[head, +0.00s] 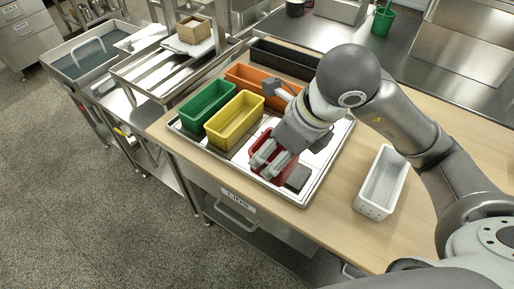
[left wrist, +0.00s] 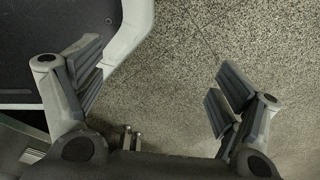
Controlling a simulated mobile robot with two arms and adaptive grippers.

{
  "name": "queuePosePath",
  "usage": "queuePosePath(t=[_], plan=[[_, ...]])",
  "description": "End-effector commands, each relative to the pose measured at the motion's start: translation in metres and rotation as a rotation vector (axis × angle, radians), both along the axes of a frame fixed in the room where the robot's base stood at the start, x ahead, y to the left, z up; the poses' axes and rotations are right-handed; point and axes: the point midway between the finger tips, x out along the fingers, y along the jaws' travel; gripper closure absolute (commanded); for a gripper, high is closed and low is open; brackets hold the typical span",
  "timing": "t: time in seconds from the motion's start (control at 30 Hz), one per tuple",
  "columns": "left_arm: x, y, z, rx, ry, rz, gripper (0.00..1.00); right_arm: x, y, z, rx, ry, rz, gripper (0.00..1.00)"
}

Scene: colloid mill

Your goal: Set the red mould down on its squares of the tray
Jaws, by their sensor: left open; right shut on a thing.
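The red mould (head: 285,167) is at the front of the tray (head: 318,186), right of the yellow mould. My right gripper (head: 266,160) is over it with its fingers shut on the mould; the hand hides much of it. I cannot tell whether the mould touches the tray. Dark squares (head: 298,178) show on the tray beside the mould. My left gripper (left wrist: 158,85) is open and empty above the speckled floor in the left wrist view; it is not seen in the head view.
On the tray stand a green mould (head: 206,104), a yellow mould (head: 234,120) and an orange mould (head: 258,84). A black mould (head: 284,60) lies behind them. A white perforated mould (head: 382,183) stands on the wooden table right of the tray. Bare wood lies between them.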

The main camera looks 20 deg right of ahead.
Motion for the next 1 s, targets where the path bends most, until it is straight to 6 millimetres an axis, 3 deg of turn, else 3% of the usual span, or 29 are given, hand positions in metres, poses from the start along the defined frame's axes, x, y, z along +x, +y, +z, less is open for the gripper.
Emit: queuePosePath(t=[0.13, 0.3, 0.47, 0.6, 0.77, 1.0], plan=[[-0.031, -0.019, 0.002, -0.021, 0.045, -0.002, 0.11, 0.032, -0.001, -0.014, 0.001, 0.009, -0.005, 0.58], [-0.049, -0.026, 0.008, -0.028, 0.071, -0.006, 0.11, 0.073, -0.002, -0.031, 0.002, 0.007, -0.004, 0.58], [-0.044, -0.020, 0.010, -0.022, 0.063, -0.005, 0.11, 0.100, -0.003, -0.062, 0.000, 0.008, -0.002, 0.58], [-0.028, -0.013, 0.013, -0.015, 0.040, -0.002, 0.11, 0.115, -0.004, -0.079, -0.001, 0.003, -0.001, 0.58], [-0.016, -0.012, 0.015, -0.014, 0.020, 0.000, 0.11, 0.123, -0.003, -0.087, 0.000, 0.002, -0.001, 0.58], [-0.024, -0.012, 0.022, -0.014, 0.033, 0.001, 0.11, 0.128, -0.004, -0.115, 0.001, 0.007, -0.001, 0.58]])
